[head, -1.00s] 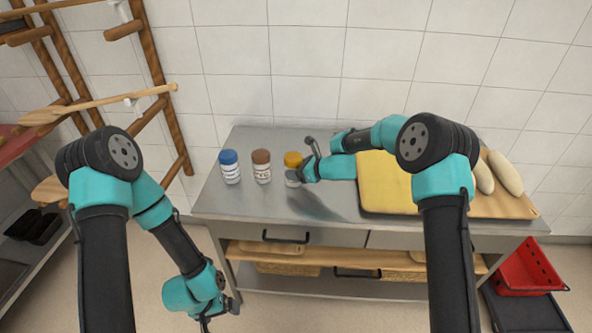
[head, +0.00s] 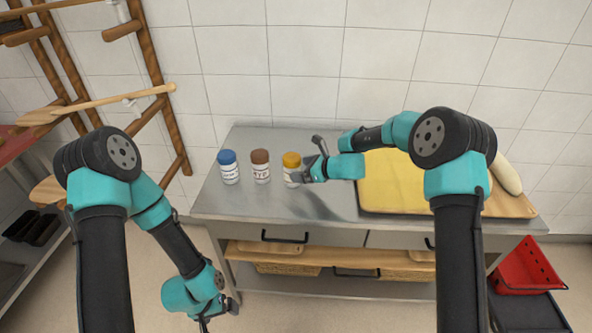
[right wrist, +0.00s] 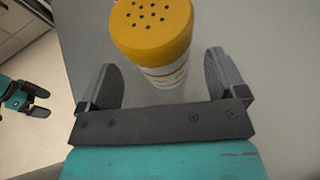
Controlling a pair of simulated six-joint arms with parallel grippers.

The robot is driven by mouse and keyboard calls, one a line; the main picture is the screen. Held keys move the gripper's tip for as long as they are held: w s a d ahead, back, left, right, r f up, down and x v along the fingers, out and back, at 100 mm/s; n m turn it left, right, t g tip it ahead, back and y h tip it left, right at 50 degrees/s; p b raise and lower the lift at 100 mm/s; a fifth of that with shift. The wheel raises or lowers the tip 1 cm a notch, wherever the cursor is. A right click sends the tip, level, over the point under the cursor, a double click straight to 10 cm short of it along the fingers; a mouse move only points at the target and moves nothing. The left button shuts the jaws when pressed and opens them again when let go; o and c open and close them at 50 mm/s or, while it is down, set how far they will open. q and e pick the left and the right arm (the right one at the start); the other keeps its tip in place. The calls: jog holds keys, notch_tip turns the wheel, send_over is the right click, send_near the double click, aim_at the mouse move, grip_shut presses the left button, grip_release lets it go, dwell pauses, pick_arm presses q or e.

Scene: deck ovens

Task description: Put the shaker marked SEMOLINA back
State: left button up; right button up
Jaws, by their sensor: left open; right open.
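Three shakers stand upright in a row on the steel worktop: one with a blue cap (head: 229,167), one with a brown cap (head: 261,166) and one with a yellow cap (head: 291,161). The brown one's label seems to read RYE; I cannot read the other labels, so I cannot tell which is SEMOLINA. My right gripper (head: 305,161) is open at the right side of the yellow-capped shaker. In the right wrist view that shaker (right wrist: 155,35) stands at the open mouth between the fingers, with gaps on both sides. My left gripper (head: 214,314) hangs low in front of the worktop, open.
A wooden rack (head: 160,95) with a long peel stands at left. Worktop in front of the shakers is clear.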

jog(key=v, duration=0.8)
jog(key=shift+s+d, duration=0.2)
jog(key=shift+d, duration=0.15)
jog(key=shift+r, duration=0.1)
dwell(0.9)
